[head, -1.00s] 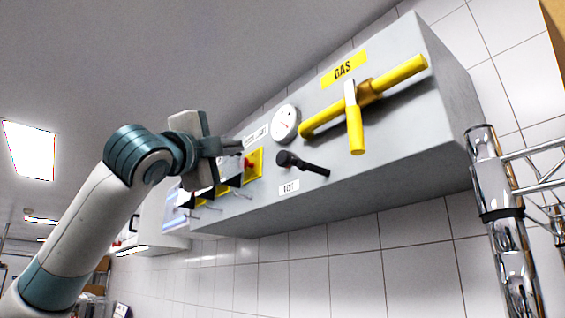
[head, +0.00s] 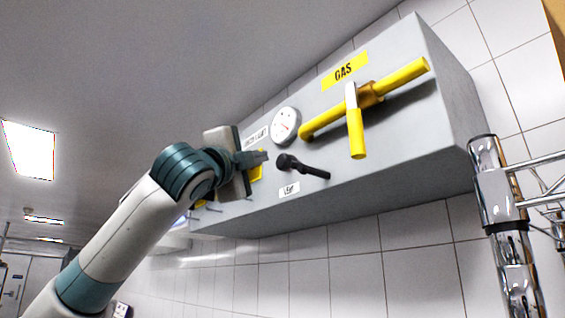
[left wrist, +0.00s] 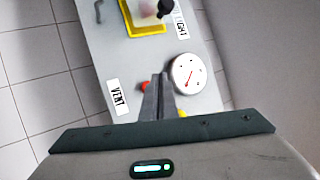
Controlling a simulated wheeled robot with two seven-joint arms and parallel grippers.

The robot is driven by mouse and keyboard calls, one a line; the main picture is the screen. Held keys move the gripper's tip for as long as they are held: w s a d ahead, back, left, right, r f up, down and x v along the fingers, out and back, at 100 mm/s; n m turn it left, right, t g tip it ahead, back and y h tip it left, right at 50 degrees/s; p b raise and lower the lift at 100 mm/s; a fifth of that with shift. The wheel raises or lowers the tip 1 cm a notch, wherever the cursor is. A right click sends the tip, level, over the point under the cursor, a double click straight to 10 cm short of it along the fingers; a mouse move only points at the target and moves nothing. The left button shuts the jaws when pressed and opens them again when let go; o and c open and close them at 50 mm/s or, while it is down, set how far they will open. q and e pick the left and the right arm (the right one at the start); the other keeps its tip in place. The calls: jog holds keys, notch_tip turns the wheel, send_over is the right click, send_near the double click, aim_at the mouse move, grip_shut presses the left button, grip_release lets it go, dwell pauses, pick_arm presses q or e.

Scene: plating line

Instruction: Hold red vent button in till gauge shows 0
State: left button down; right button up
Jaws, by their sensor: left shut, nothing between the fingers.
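My left gripper (head: 264,158) is shut and empty. Its tips are in front of the panel, just left of the black lever in the head view. In the left wrist view the shut fingers (left wrist: 158,80) point between the VENT label (left wrist: 117,97) and the round white gauge (left wrist: 188,75). A small red part (left wrist: 144,86), likely the vent button, shows beside the fingers and is partly hidden by them; I cannot tell if they touch it. The gauge (head: 286,125) has a red needle; its reading is too small to tell. My right gripper is not in view.
A black lever (head: 303,166) sticks out above the VENT label (head: 289,190). The yellow GAS valve handle (head: 365,97) sticks out to the right. A yellow plate (left wrist: 145,28) is on the panel's far part. A chrome post (head: 498,185) stands at right.

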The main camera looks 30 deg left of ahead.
pick_arm(q)
jog(key=shift+w+d, duration=0.25)
jog(key=shift+w, duration=0.35)
jog(key=shift+w+d, duration=0.25)
jog(key=shift+w, duration=0.3)
jog(key=shift+w+d+p, duration=0.35)
jog(key=shift+w+p, duration=0.05)
jog(key=shift+w, duration=0.4)
dwell(4.0)
jog(key=shift+s, duration=0.15)
dwell(0.9)
jog(key=shift+s+a, duration=0.35)
jog(key=shift+s, duration=0.3)
jog(key=shift+s, duration=0.1)
